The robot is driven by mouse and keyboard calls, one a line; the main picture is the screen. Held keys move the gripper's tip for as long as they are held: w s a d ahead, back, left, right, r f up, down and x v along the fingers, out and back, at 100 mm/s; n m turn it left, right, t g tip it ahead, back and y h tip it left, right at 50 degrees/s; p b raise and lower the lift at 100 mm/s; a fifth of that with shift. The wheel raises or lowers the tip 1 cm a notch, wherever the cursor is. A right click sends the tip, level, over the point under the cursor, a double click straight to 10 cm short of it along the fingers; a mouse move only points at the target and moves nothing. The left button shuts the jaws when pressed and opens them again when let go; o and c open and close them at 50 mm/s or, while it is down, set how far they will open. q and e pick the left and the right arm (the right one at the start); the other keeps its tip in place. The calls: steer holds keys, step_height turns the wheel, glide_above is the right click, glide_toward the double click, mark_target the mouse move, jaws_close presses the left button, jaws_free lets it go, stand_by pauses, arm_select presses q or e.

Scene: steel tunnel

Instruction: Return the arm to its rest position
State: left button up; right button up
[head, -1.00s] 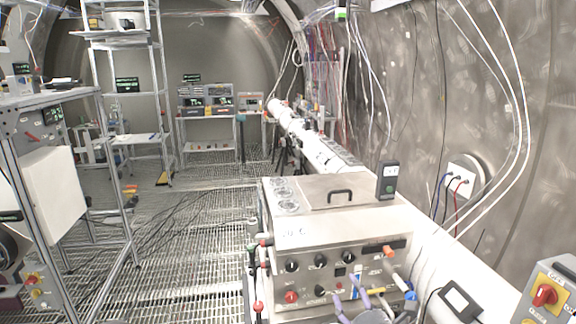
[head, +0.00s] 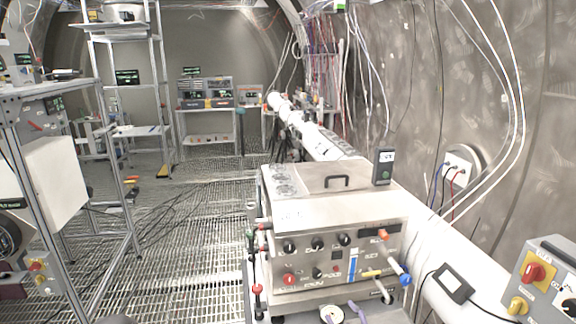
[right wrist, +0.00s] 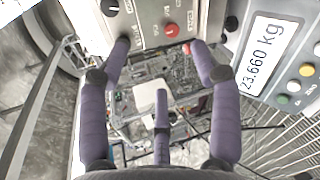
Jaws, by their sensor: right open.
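My right gripper (right wrist: 158,48) shows in the right wrist view with its purple fingers spread apart. I see nothing held between them. The fingertips are in front of the lower edge of a metal panel with a red knob (right wrist: 171,30) and black knobs. In the head view, only parts of the right gripper (head: 343,314) show at the bottom edge, in front of the steel control box (head: 320,285). Whether they touch the box cannot be told. My left gripper is not in view.
A scale display (right wrist: 263,55) reads 23.660 kg in the right wrist view. A grey switch box (head: 546,280) is at the lower right. A white pipe (head: 400,230) runs along the right wall. A metal rack (head: 110,185) stands left, with open grating floor (head: 190,240) between.

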steer(key=s+f+m+g+b, duration=0.1)
steer(key=s+f+m+g, duration=0.15)
steer(key=f+m, duration=0.45)
steer(key=s+a+f+m+g+b, duration=0.1)
steer(key=s+f+m+g+b, duration=0.15)
steer(key=f, duration=0.85)
steer(key=s+f+m+g+b, duration=0.1)
steer(key=s+f+m+g, duration=0.3)
steer(key=f, duration=0.6)
steer(key=s+a+f+m+g+b, duration=0.1)
steer(key=s+f+m+g, duration=0.1)
steer(key=s+f+m, duration=0.5)
steer(key=s+a+f+m+g+b, duration=0.2)
steer(key=s+f+m, duration=0.5)
steer(key=s+f, duration=0.2)
steer(key=shift+a+f+g+y, duration=0.25)
steer(key=shift+f+g+y, duration=0.15)
steer(key=shift+f, duration=0.4)
steer(key=shift+w+a, duration=0.1)
